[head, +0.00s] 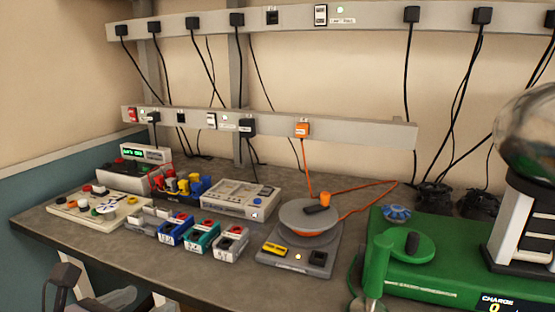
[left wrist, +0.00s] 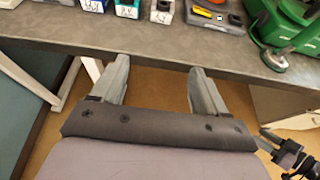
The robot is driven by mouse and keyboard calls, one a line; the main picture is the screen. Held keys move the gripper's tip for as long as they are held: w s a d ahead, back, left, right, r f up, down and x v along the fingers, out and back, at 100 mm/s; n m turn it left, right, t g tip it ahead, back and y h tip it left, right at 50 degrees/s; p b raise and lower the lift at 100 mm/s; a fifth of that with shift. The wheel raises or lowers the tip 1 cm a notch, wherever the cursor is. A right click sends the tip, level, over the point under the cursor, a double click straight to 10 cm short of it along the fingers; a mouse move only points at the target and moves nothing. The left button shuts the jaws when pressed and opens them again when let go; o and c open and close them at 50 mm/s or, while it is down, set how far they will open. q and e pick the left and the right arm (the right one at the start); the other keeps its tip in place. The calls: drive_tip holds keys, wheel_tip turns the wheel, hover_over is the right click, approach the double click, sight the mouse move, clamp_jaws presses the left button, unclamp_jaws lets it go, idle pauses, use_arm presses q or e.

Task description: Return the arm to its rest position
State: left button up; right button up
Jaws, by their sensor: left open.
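My left gripper (left wrist: 158,65) is open and empty. In the left wrist view its two grey fingers stand wide apart, pointing at the front edge of the workbench, with floor showing between them. In the head view my left gripper (head: 105,298) shows only partly, low at the left, in front of and below the edge of the workbench (head: 150,262). It touches nothing that I can see. My right gripper cannot be made out in either view.
The bench holds a white board with knobs (head: 75,210), small coloured boxes (head: 203,235), a grey round-topped device (head: 295,258) and a green machine (head: 440,260). Cables hang from the power rails (head: 350,130) behind. Floor (left wrist: 152,100) shows in front of the bench.

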use_arm(q)
wheel_tip(320, 180, down, 14)
drive_tip(key=s+d+n, duration=0.2)
drive_tip(key=n, duration=1.8)
drive_tip(key=s+a+f+n+g+y, duration=0.1)
drive_tip(key=s+f+n+g+y, duration=0.1)
drive_tip(key=s+f+n, duration=0.9)
wheel_tip(320, 180, down, 4)
drive_tip(key=n, duration=0.6)
drive_tip(key=shift+s+n, duration=0.25)
drive_tip(key=shift+n, duration=0.05)
